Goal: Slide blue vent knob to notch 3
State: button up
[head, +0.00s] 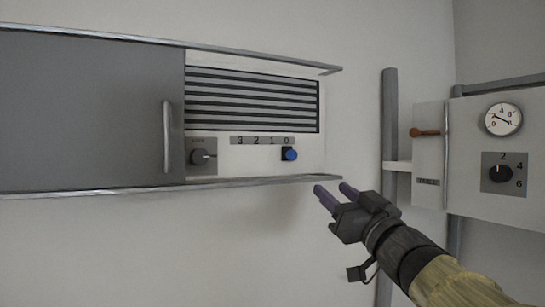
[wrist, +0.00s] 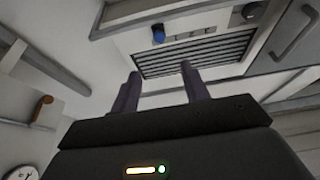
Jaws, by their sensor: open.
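The blue vent knob (head: 290,155) sits at the right end of its scale, under the 0 mark. The scale strip (head: 262,141) reads 3, 2, 1, 0 from left to right, so notch 3 is at its left end. My gripper (head: 334,190) is open and empty, below and to the right of the knob, apart from it. In the wrist view the blue knob (wrist: 158,33) shows beyond the fingers (wrist: 160,85), and nothing is between them.
A slatted vent (head: 252,99) is above the scale. Metal rails (head: 250,181) run above and below the panel. A box with a gauge (head: 502,119) stands at right.

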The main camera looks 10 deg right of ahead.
aim_at(293, 155)
jog(key=p+x, duration=0.7)
jog(key=x, duration=0.9)
jog(key=shift+w+a+r+p, duration=0.1)
jog(key=shift+w+r+p, duration=0.05)
jog(key=shift+w+p, duration=0.25)
grip_shut()
